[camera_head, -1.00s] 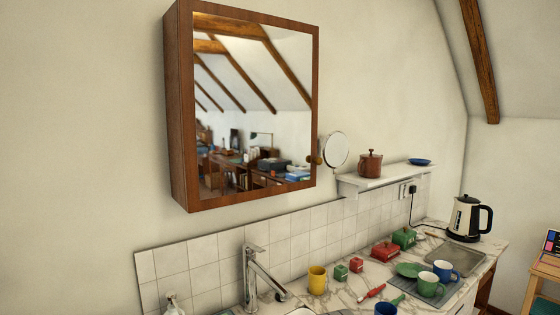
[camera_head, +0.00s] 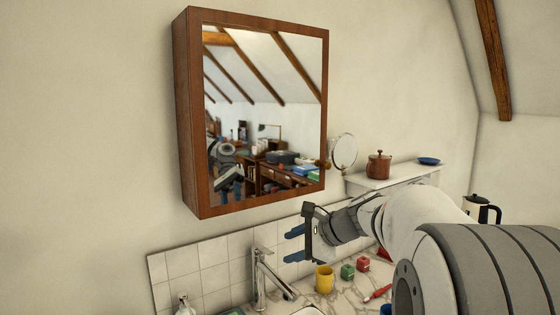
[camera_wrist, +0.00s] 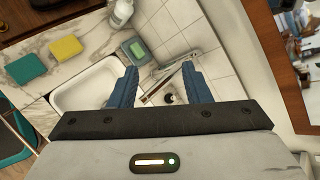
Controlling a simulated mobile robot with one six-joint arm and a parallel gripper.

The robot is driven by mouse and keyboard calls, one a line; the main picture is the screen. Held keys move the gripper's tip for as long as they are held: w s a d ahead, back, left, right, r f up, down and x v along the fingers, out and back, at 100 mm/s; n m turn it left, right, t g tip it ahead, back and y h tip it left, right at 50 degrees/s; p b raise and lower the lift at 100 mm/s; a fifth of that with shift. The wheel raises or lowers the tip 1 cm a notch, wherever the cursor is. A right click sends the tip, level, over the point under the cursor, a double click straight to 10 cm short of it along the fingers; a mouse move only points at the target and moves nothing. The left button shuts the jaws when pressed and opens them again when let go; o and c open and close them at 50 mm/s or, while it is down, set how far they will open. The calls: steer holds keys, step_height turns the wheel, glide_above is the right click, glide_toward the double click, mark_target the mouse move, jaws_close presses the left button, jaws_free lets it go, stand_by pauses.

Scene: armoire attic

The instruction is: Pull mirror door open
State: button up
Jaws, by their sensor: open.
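The mirror door (camera_head: 265,110) is a mirror in a reddish-brown wooden frame on a wall cabinet (camera_head: 187,115). It looks shut, flush with the cabinet. A small round knob (camera_head: 328,164) shows at its lower right edge. My gripper (camera_head: 287,244) is open and empty, below the door's lower edge and in front of the tiles, its blue fingers pointing left. In the wrist view, its two fingers (camera_wrist: 161,72) are apart with the sink area beyond them. The mirror door (camera_wrist: 297,35) shows at that view's right edge. The knob is not visible there.
A tap (camera_head: 259,280) stands below the cabinet. A yellow mug (camera_head: 324,279) and small red and green boxes stand on the counter under my arm. A round mirror (camera_head: 344,152) and a shelf (camera_head: 385,182) with a brown pot (camera_head: 378,165) are right of the door.

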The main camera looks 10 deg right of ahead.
steer(key=w+d+r+m+t+p, duration=0.2)
steer(key=w+d+r+m+t, duration=0.2)
steer(key=w+d+r+m, duration=0.45)
steer(key=m+t+p, duration=0.1)
steer(key=m+t, duration=0.4)
glide_toward(329, 166)
steer(key=shift+h, duration=0.4)
steer(key=p+x, duration=0.1)
steer(key=x, duration=0.3)
steer(key=p+x, duration=0.1)
steer(key=x, duration=0.3)
steer(key=shift+a+r+p, duration=0.25)
steer(key=shift+a+p, duration=0.05)
jaws_close()
